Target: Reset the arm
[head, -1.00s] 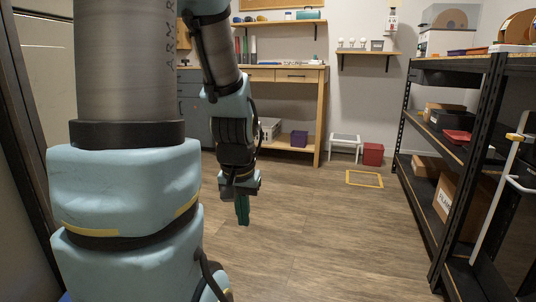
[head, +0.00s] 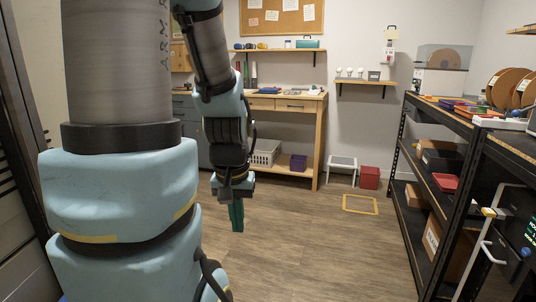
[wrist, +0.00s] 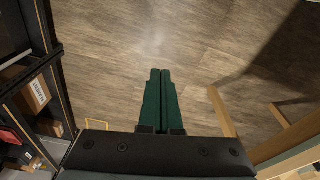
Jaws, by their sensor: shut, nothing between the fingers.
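My gripper (head: 237,218) hangs from my arm left of centre in the head view, fingers pointing down above the wooden floor. In the wrist view its green fingers (wrist: 160,76) lie together, shut, with nothing between them. My grey and blue arm links fill the left of the head view and hide part of the room behind.
A black shelf rack (head: 393,170) with boxes stands on the right. A wooden workbench (head: 319,135) is at the back, with a white step stool (head: 342,163) and a red bin (head: 369,177) beside it. A yellow floor square (head: 361,212) lies in front. The middle floor is clear.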

